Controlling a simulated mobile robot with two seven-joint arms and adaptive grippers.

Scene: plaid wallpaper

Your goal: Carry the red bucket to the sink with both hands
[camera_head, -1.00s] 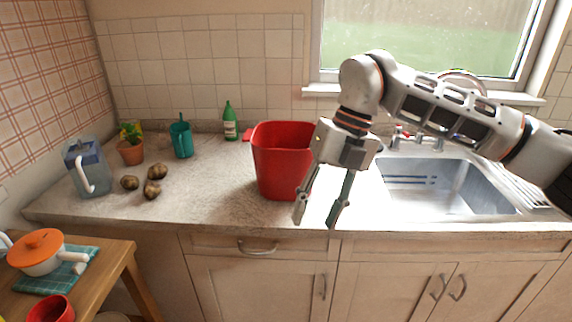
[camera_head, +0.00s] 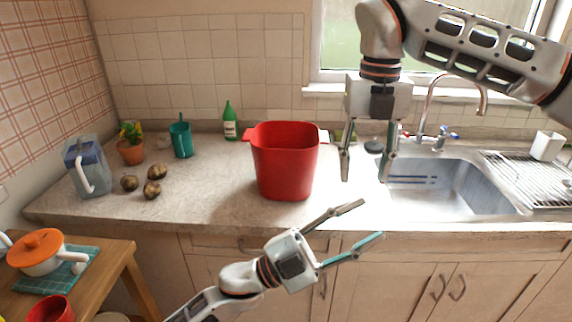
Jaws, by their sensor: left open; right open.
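The red bucket (camera_head: 285,165) stands upright on the counter, left of the sink, with a small red tab at its upper left rim and a pale piece at its right rim. The sink (camera_head: 440,188) is a steel basin set into the counter at the right. My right gripper (camera_head: 364,180) is open and empty, pointing down between the bucket and the basin, apart from the bucket in the picture. My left gripper (camera_head: 372,221) is open and empty in front of the counter edge, low and right of the bucket, with its fingers pointing right.
A water jug (camera_head: 88,168), several potatoes (camera_head: 152,189), a potted plant (camera_head: 131,146), a teal container (camera_head: 181,141) and a green bottle (camera_head: 230,122) stand on the counter's left. A faucet (camera_head: 428,105) rises behind the basin. A drying rack (camera_head: 535,172) with a white cup (camera_head: 546,145) lies right.

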